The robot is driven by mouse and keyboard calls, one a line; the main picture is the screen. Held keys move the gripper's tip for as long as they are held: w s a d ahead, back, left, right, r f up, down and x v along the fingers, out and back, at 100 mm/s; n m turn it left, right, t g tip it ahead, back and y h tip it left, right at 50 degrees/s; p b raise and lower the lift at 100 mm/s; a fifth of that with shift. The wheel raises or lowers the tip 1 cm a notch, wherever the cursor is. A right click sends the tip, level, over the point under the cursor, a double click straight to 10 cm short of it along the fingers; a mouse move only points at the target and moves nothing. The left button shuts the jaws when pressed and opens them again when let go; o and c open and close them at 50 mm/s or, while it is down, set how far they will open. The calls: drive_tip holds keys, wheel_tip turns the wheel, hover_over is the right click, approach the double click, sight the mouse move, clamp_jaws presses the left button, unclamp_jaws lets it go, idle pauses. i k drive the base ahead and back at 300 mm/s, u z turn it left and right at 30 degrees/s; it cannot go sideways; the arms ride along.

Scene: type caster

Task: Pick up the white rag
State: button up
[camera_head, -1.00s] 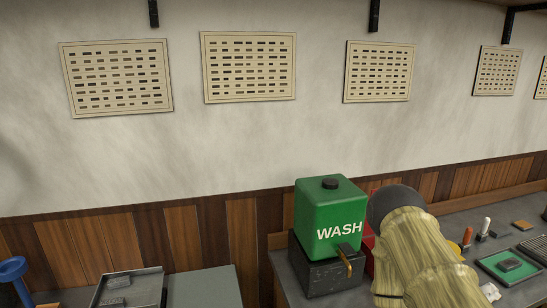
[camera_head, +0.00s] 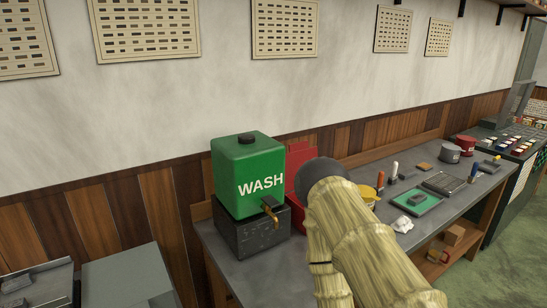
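A small crumpled white rag (camera_head: 403,224) lies on the grey workbench (camera_head: 222,257), near its front edge. It sits just right of my arm and left of a green tray. My straw-coloured arm reaches in from the lower right and covers part of the bench. My gripper is not visible, so I cannot see its fingers or whether it holds anything.
A green WASH container (camera_head: 240,180) stands on a black block (camera_head: 250,232) left of my arm. Right of the rag are a green tray (camera_head: 432,203), a dark tray (camera_head: 448,184) and a grey pot (camera_head: 450,153). A lower shelf holds a wooden block (camera_head: 453,235).

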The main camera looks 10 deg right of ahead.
sight(402, 224)
drive_tip(key=z, duration=2.8)
drive_tip(key=i, duration=1.85)
drive_tip(key=u, duration=0.8)
